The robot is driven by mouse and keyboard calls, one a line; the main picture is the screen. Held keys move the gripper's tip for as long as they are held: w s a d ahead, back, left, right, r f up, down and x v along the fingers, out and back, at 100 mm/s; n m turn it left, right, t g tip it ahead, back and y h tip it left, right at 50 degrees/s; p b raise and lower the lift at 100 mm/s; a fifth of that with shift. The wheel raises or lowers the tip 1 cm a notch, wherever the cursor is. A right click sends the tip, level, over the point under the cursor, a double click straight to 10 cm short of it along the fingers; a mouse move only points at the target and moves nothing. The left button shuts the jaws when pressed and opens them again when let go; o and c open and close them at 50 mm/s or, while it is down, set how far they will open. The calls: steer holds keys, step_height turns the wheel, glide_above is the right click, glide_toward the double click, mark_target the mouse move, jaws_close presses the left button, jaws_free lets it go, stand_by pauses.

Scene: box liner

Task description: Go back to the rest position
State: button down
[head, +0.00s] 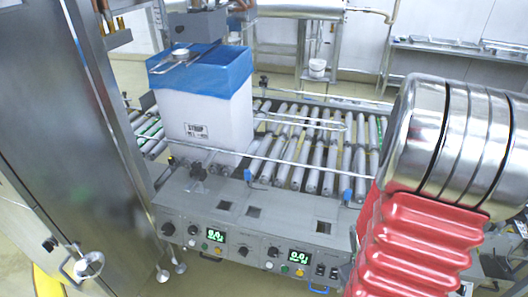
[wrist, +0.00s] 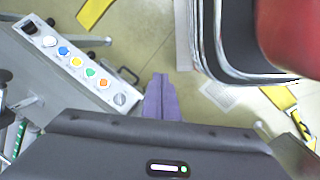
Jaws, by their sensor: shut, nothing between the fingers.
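My gripper (wrist: 161,97) shows in the wrist view as two purple fingers pressed together, pointing down toward the bare floor. Nothing is between them, and they touch nothing that I can see. In the head view the gripper is not visible. There, a silver and red ribbed arm part of mine fills the right side. A white box (head: 205,122) with a blue liner (head: 215,70) folded over its rim stands upright on the roller conveyor (head: 268,170). A metal piece with a round end (head: 180,56) lies on top of the liner.
A panel with coloured buttons (wrist: 77,62) is at the wrist view's upper left. The conveyor's front control panel (head: 255,245) carries green displays. A tall steel cabinet (head: 60,110) stands at left. The rollers right of the box are clear.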

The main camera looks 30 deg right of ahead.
steer(key=w+a+r+m+t, duration=0.1)
steer(key=w+a+r, duration=0.35)
steer(key=r, duration=0.35)
steer(key=w+a+r+m+t, duration=0.1)
steer(key=w+a+r, duration=0.3)
steer(key=a+r, duration=0.3)
steer(key=w+a+r+n+t, duration=0.1)
steer(key=a+r+n+t, duration=0.1)
steer(key=a+r, duration=0.5)
steer(key=w+a+r+n+t+y, duration=0.1)
steer(key=a+r+n+t, duration=0.1)
steer(key=a+r, duration=0.6)
steer(key=shift+w+a+r+n+t, duration=0.15)
steer(key=shift+w+a+n+t, duration=0.25)
steer(key=shift+a+t, duration=0.3)
steer(key=shift+a, duration=0.15)
steer(key=shift+s+a+r, duration=0.15)
steer(key=shift+s+a, duration=0.1)
steer(key=shift+s, duration=0.1)
